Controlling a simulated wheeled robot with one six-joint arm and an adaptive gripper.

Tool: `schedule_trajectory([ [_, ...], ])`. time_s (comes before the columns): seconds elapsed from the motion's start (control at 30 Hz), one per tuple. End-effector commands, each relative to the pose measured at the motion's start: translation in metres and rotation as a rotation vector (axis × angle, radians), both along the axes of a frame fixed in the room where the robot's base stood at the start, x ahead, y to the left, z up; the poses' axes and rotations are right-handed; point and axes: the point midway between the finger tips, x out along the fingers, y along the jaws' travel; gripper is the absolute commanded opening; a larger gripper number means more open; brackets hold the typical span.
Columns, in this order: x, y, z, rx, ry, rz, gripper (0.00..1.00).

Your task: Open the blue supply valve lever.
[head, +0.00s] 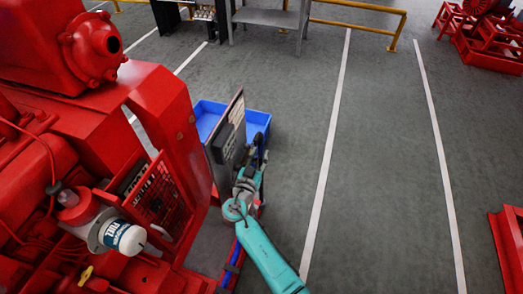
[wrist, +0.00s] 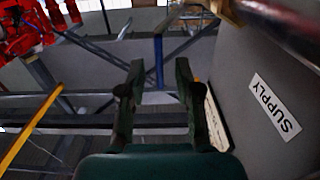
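The blue lever (wrist: 159,62) shows in the wrist view as a narrow upright blue bar near the top middle. It lies in the gap between the fingertips of my gripper (wrist: 158,80), with space visible on both sides. My gripper is open, and nothing is clamped in it. A panel with a white SUPPLY label (wrist: 275,107) stands to the right of the fingers. A brass-coloured fitting (wrist: 228,10) shows at the top edge. In the head view my gripper (head: 262,152) is beside the grey panel (head: 229,135), and the lever cannot be made out there.
A large red pumpset (head: 150,110) fills the left of the head view, with a white fuel filter (head: 122,237) on it. A blue tray (head: 257,119) is behind the panel. Marked grey floor (head: 385,170) to the right is clear. A yellow rail (head: 355,27) stands at the back.

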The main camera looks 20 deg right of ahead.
Motion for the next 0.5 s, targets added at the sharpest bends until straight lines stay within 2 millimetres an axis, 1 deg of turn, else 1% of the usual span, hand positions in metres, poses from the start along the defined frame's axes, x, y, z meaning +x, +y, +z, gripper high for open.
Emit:
schedule_trajectory([
  [0.1, 0.012, -0.009, 0.0, 0.0, 0.0, -0.002, 0.33],
  [0.2, 0.018, -0.013, 0.0, -0.001, 0.001, 0.0, 0.33],
  [0.5, 0.021, -0.015, 0.0, -0.001, 0.001, 0.0, 0.33],
])
